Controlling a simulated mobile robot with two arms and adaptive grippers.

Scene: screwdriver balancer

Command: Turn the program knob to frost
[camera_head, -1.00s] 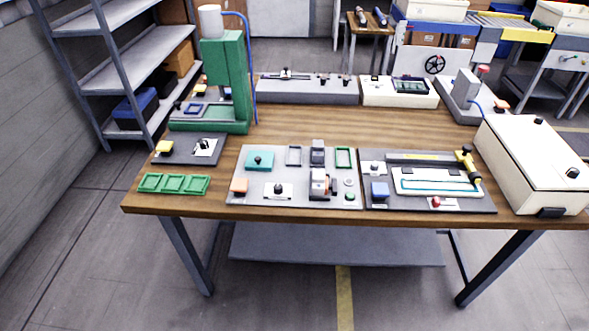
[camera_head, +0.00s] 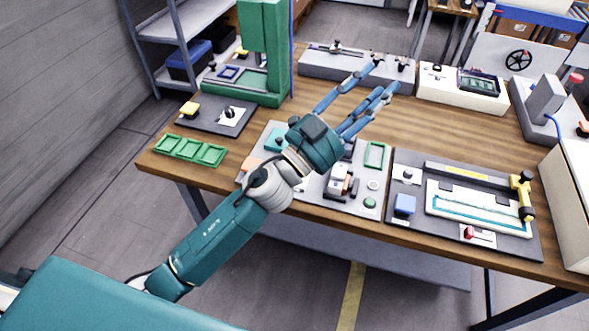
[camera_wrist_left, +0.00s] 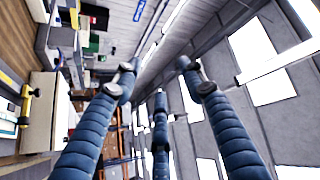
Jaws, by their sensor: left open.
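No knob carries a label I can read, so I cannot tell which is the program knob. A black knob on a white plate (camera_head: 229,113) sits on the dark panel at the left of the table. Another small dark knob (camera_head: 437,68) is on the white box with a display (camera_head: 463,88) at the back. My left gripper (camera_head: 384,77) is open and empty above the middle of the table, fingers pointing to the back right. In the left wrist view its fingers (camera_wrist_left: 158,76) are spread with nothing between them. My left arm hides part of the grey front board, including its knob plate.
A green press (camera_head: 265,50) stands at the back left, with green trays (camera_head: 190,150) in front. A dark board with a yellow-handled tool (camera_head: 522,195) lies at the right, beside a cream box (camera_head: 572,200). Bare wood shows between the front and back boards.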

